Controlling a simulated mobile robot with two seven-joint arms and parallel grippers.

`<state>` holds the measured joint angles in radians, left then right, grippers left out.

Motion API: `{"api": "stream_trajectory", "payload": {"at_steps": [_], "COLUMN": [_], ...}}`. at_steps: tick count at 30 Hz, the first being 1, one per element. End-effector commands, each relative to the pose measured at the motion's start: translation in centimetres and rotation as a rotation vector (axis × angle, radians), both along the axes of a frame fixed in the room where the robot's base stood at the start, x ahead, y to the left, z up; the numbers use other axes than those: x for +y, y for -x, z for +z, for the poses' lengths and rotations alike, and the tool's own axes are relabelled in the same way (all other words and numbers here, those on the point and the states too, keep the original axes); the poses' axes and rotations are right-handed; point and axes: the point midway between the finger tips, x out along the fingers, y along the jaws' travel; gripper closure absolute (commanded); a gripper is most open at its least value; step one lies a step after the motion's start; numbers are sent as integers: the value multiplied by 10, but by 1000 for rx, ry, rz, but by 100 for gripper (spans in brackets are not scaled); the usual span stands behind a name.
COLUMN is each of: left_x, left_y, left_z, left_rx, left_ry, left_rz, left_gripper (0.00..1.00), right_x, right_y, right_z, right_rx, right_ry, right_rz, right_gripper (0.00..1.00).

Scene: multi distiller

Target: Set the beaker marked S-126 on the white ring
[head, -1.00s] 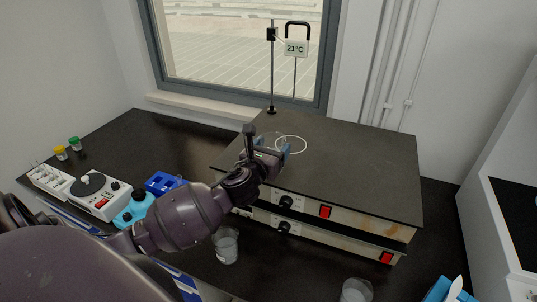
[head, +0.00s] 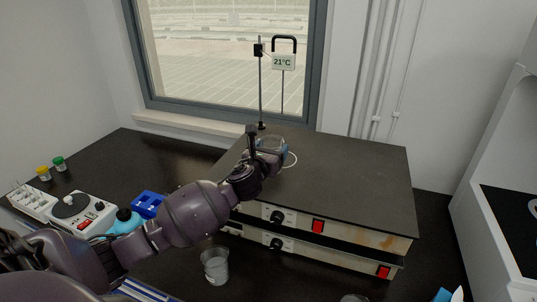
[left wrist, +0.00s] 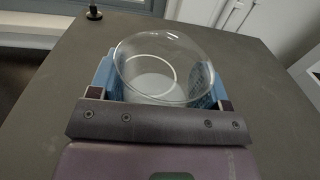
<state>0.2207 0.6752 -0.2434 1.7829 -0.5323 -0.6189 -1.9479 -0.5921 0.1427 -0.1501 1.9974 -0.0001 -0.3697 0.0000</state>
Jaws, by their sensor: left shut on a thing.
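My left gripper (head: 268,152) is shut on a clear glass beaker (head: 271,143), held upright over the dark top of the heating plate (head: 350,180). The beaker and the blue finger pads also show in the left wrist view (left wrist: 165,82). Print on the beaker's side is too small to read. The white ring (head: 294,160) lies on the plate top, partly hidden behind the gripper and beaker. In the left wrist view it shows through the glass. I cannot tell whether the beaker touches the plate. My right gripper is not in view.
Another beaker (head: 214,265) stands on the black bench in front of the plate; one more (head: 354,298) is cut off at the bottom edge. A stand with a 21°C display (head: 283,62) rises at the plate's back left. The plate's right side is clear.

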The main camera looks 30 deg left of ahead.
Motion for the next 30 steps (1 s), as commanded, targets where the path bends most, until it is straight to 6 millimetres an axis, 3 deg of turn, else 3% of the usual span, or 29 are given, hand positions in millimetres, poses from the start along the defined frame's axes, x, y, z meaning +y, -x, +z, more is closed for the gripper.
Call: {"api": "stream_trajectory", "payload": {"at_steps": [15,30], "left_x": [9,18], "left_y": [-39,-76], "left_z": [0,-1], "left_rx": [-3,-3], "left_ry": [-1,-1], "left_rz": [-1,0], "left_gripper": [60,60], "right_x": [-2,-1], "right_y": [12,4], "right_z": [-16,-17], "right_rx": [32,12], "right_ry": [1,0], "right_rz": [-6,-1], "right_gripper": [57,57]}}
